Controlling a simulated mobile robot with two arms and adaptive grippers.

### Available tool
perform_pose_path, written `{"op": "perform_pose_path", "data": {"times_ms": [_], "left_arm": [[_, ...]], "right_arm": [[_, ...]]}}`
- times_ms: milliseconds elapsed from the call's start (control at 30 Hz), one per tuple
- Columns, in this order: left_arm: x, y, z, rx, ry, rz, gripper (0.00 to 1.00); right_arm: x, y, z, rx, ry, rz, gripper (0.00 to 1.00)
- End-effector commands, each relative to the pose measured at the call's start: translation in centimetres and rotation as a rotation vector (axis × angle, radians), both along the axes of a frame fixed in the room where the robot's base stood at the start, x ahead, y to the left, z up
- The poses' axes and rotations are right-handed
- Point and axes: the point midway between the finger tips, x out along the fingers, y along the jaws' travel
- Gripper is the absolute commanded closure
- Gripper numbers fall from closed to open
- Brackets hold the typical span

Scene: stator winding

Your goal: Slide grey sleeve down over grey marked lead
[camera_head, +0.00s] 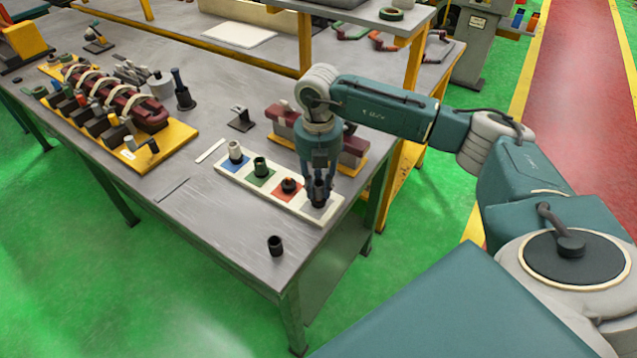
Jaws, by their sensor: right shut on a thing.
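My right gripper (319,196) points down over the grey-marked end of a white strip (224,167). Its fingers are shut on a dark grey sleeve (319,188), which is partly hidden between them. I cannot tell whether the sleeve still touches the strip. The stator (115,95) lies on a yellow base (172,147) at the left of the table, well away from the gripper. A row of leads with coloured marks stands along its front; a grey lead (153,146) seems to be at the near end, though it is small. My left gripper is not in view.
A dark cup (274,245) stands near the front edge. A maroon block (355,146) is behind the gripper. The table's middle is mostly clear.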

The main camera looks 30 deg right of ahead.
Motion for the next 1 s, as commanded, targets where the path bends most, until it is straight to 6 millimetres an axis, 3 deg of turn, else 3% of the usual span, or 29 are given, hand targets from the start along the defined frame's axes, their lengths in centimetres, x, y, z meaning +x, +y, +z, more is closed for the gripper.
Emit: {"op": "perform_pose_path", "data": {"times_ms": [367,400,500,833,1000], "left_arm": [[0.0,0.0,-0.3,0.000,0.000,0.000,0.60],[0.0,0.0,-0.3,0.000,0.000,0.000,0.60],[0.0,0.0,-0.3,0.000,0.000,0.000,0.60],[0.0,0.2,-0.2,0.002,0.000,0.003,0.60],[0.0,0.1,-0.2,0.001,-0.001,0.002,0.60]], "right_arm": [[0.0,0.0,-0.4,0.000,-0.001,0.000,0.89],[0.0,0.0,-0.4,0.000,-0.001,0.000,0.69],[0.0,0.0,-0.4,0.000,-0.001,0.001,0.53],[0.1,0.0,0.0,0.001,-0.002,0.001,0.53],[0.2,0.0,2.2,0.001,-0.005,0.001,0.53]]}}
